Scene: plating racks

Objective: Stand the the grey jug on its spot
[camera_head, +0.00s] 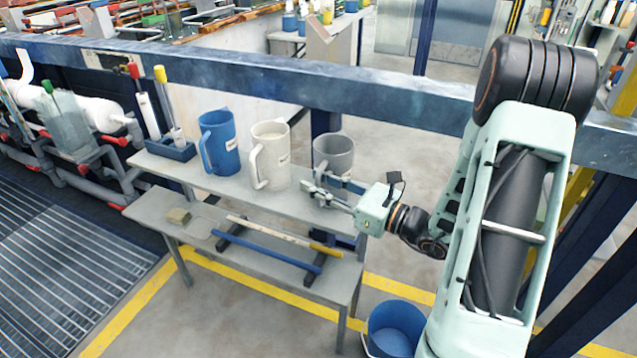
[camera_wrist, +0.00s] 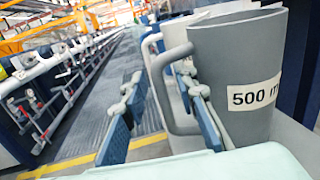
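The grey jug (camera_head: 333,152) stands upright at the right end of the bench's upper shelf, next to a white jug. In the wrist view the grey jug (camera_wrist: 240,65) fills the right side, with a "500 m…" label and its handle to the left. My gripper (camera_head: 325,188) is at the jug's near side. In the wrist view my gripper (camera_wrist: 160,105) is open, its two fingers apart. The handle's upright bar shows between them, and the right finger overlaps the handle's opening. Whether a finger touches the jug I cannot tell. No marked spot is clearly seen.
The white jug (camera_head: 270,155) and a blue jug (camera_head: 218,142) stand to the left on the bench (camera_head: 230,180). A blue holder (camera_head: 172,150) with upright tools is at the far left. A blue beam (camera_head: 250,75) runs behind. A blue bucket (camera_head: 394,328) stands on the floor.

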